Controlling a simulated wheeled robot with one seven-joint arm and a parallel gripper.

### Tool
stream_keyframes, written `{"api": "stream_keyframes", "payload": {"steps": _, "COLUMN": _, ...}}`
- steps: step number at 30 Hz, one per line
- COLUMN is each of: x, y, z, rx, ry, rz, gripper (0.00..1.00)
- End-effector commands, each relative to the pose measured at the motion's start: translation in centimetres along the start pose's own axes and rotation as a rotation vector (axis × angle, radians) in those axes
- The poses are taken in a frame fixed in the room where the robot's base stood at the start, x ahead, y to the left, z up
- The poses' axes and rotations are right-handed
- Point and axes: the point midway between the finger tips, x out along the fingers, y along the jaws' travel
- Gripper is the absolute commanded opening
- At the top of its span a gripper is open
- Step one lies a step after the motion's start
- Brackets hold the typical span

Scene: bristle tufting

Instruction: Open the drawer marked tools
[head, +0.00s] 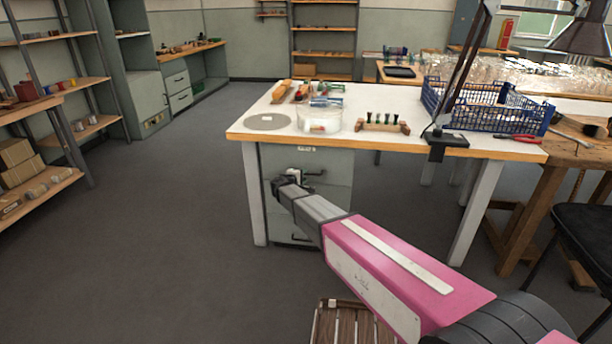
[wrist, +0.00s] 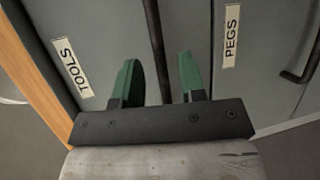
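A grey drawer unit (head: 335,165) stands under the white workbench. In the wrist view the drawer marked TOOLS (wrist: 105,25) is on the left, with its label (wrist: 71,67) beside my left finger. The drawer marked PEGS (wrist: 265,85) is on the right. Both fronts look shut. A dark bar (wrist: 153,40), which looks like the TOOLS drawer's handle, runs between my green fingers, with gaps on both sides. My gripper (wrist: 160,80) is open, its fingers apart. In the head view my gripper (head: 288,180) is at the upper drawer front and hides part of it.
The workbench top (head: 250,132) has a wooden edge above the drawers and holds a clear tub (head: 320,119) and a blue crate (head: 490,108). A slatted wooden item (head: 345,322) is on the floor below my arm. The floor to the left is clear.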

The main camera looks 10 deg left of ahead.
Motion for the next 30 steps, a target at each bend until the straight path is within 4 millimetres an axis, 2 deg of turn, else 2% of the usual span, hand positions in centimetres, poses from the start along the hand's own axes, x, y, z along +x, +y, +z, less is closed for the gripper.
{"api": "stream_keyframes", "payload": {"steps": 3, "x": 1.7, "y": 0.0, "z": -0.1, "rx": 0.0, "ry": -0.001, "rz": 0.0, "gripper": 0.38}}
{"api": "stream_keyframes", "payload": {"steps": 7, "x": 2.7, "y": 0.0, "z": 0.0, "rx": 0.0, "ry": -0.001, "rz": 0.0, "gripper": 0.38}}
{"api": "stream_keyframes", "payload": {"steps": 18, "x": 3.0, "y": 0.0, "z": 0.0, "rx": 0.0, "ry": 0.0, "rz": -0.001, "gripper": 0.38}}
{"api": "stream_keyframes", "payload": {"steps": 20, "x": 3.0, "y": 0.0, "z": 0.0, "rx": 0.0, "ry": 0.0, "rz": -0.001, "gripper": 0.18}}
{"api": "stream_keyframes", "payload": {"steps": 21, "x": 3.0, "y": 0.0, "z": 0.0, "rx": 0.0, "ry": 0.0, "rz": -0.001, "gripper": 0.05}}
{"api": "stream_keyframes", "payload": {"steps": 22, "x": 3.0, "y": 0.0, "z": 0.0, "rx": 0.0, "ry": 0.0, "rz": -0.001, "gripper": 0.0}}
{"api": "stream_keyframes", "payload": {"steps": 30, "x": 2.7, "y": -0.1, "z": 0.1, "rx": 0.0, "ry": 0.0, "rz": -0.001, "gripper": 0.0}}
